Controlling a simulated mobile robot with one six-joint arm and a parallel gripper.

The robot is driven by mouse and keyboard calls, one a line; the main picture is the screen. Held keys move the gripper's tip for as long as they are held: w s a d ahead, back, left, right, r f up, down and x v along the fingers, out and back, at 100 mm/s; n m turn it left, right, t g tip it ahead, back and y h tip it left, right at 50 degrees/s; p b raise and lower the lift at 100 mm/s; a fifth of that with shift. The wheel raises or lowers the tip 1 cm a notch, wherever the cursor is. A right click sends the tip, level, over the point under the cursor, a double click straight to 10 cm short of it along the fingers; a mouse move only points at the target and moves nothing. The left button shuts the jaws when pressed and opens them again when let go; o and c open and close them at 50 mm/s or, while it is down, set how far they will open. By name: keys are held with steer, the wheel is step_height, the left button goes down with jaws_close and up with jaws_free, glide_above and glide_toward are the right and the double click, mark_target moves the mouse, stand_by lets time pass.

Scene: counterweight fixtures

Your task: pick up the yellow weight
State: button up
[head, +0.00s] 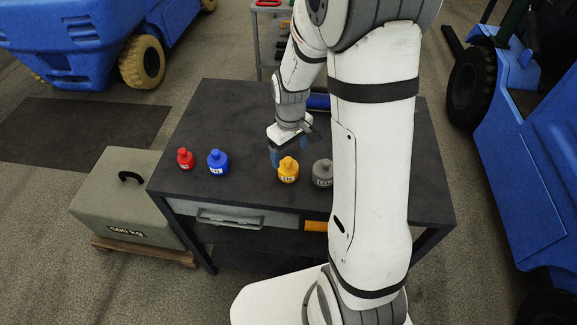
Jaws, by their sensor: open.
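The yellow weight (288,171) stands upright on the dark table (240,110), near its front edge. It has a knob on top and a pale label on its side. My gripper (276,158) is just behind it and slightly to its left, pointing down, with bluish fingers. The gripper is open and holds nothing that I can see. The weight's top overlaps the finger area in the picture, so I cannot tell the exact gap between them.
A grey weight (322,173) stands close to the right, beside my arm. A blue weight (217,162) and a smaller red weight (185,159) stand to the left. Blue vehicles stand beyond on both sides.

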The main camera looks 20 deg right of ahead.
mark_target(288, 159)
steer(key=shift+w+a+f+p, duration=0.15)
steer(key=shift+f+p, duration=0.2)
steer(key=shift+f, duration=1.05)
steer(key=shift+w+a+f+p, duration=0.1)
steer(key=shift+f+p, duration=0.25)
steer(key=shift+f, duration=1)
steer(key=shift+c, duration=0.6)
jaws_close()
